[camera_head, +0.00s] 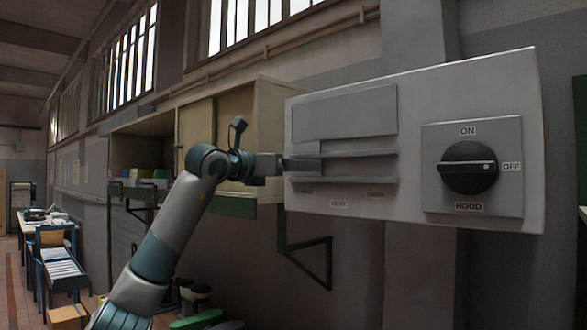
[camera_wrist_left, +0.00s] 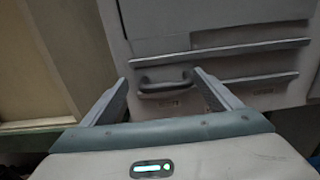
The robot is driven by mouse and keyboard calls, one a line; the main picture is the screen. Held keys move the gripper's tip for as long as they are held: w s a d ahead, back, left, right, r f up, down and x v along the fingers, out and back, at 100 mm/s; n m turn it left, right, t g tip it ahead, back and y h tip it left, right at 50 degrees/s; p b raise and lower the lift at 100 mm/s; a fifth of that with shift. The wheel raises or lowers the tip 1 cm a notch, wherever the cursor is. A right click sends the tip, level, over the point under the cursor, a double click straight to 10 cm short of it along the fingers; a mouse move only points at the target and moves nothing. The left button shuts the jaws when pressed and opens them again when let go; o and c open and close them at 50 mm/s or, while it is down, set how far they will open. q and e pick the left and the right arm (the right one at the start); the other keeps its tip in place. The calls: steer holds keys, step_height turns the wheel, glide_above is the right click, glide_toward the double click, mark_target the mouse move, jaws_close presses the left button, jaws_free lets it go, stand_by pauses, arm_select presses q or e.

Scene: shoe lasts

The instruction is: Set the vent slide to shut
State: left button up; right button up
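The vent slide (camera_wrist_left: 165,84) shows in the left wrist view as a dark handle at the left end of two horizontal rails (camera_head: 350,153) on a grey wall panel (camera_head: 415,100). My left gripper (camera_wrist_left: 161,77) is open, with one finger on either side of the handle. I cannot tell whether the fingers touch it. In the head view my left gripper (camera_head: 300,165) reaches the left end of the rails and hides the handle. Small labels (camera_head: 338,204) sit below the rails, too small to read. My right gripper is not in view.
A black HOOD knob (camera_head: 469,167) on the right of the panel has its white mark toward OFF. A blank plate (camera_head: 345,112) sits above the rails. An open cabinet (camera_head: 262,130) stands close behind my left gripper. The space before the panel is otherwise clear.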

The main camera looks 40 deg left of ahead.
arm_select(q)
steer(key=shift+s+d, duration=0.1)
steer(key=shift+d, duration=0.1)
steer(key=s+a+b, duration=0.1)
steer(key=s+b, duration=0.5)
steer(key=s, duration=1.1)
steer(key=shift+a+b, duration=0.35)
steer(key=shift+b, duration=0.05)
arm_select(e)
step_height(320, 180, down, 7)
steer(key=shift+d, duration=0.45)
arm_select(q)
steer(key=shift+s, duration=0.1)
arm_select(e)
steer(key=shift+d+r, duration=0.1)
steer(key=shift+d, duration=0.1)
arm_select(q)
steer(key=shift+f, duration=0.1)
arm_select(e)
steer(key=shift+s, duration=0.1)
